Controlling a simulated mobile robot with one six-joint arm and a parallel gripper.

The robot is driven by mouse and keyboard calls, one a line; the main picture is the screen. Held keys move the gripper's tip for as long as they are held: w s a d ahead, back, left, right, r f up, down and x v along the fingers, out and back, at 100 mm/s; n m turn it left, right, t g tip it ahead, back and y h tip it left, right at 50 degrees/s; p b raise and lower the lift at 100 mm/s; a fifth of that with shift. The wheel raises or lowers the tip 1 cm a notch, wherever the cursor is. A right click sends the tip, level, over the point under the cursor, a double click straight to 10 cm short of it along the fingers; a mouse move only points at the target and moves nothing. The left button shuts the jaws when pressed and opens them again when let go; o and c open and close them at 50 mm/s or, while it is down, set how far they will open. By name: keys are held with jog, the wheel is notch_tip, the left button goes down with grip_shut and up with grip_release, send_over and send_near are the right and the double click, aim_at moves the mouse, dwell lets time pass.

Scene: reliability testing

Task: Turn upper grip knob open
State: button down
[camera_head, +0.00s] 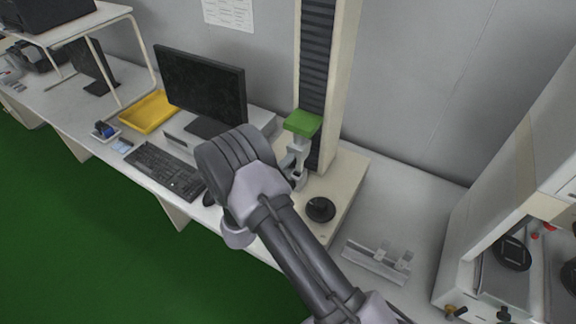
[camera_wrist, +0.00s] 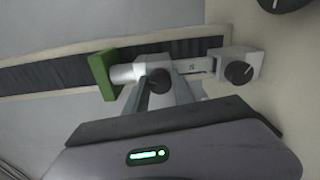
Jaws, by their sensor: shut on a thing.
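The upper grip knob (camera_wrist: 159,81) is a dark round knob beside the green block (camera_wrist: 103,75) in the wrist view. My gripper (camera_wrist: 156,90) reaches up from the bottom of that view, with one grey finger on each side of the knob, shut on it. A second dark knob (camera_wrist: 239,73) sits on the lower grip to the right, clear of the fingers. In the head view the green block (camera_head: 303,123) tops the pale grip assembly (camera_head: 298,164), and my wrist stands just left of it. The fingertips and upper knob cannot be made out there.
The tester's pale column (camera_head: 341,75) rises behind the grips. A black round disc (camera_head: 320,209) lies on its base. A monitor (camera_head: 203,86), keyboard (camera_head: 165,171) and yellow tray (camera_head: 148,112) are to the left. A metal fixture (camera_head: 378,262) and another machine (camera_head: 530,200) are to the right.

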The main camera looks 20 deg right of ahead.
jog(key=n, duration=0.5)
jog(key=shift+p, duration=0.35)
jog(key=shift+n, duration=0.4)
jog(key=c, duration=1.1)
grip_release()
jog(key=shift+o, duration=0.2)
jog(key=p+v, duration=0.1)
jog(key=v, duration=1.6)
jog(key=shift+a, duration=0.2)
jog(key=shift+s+r, duration=0.1)
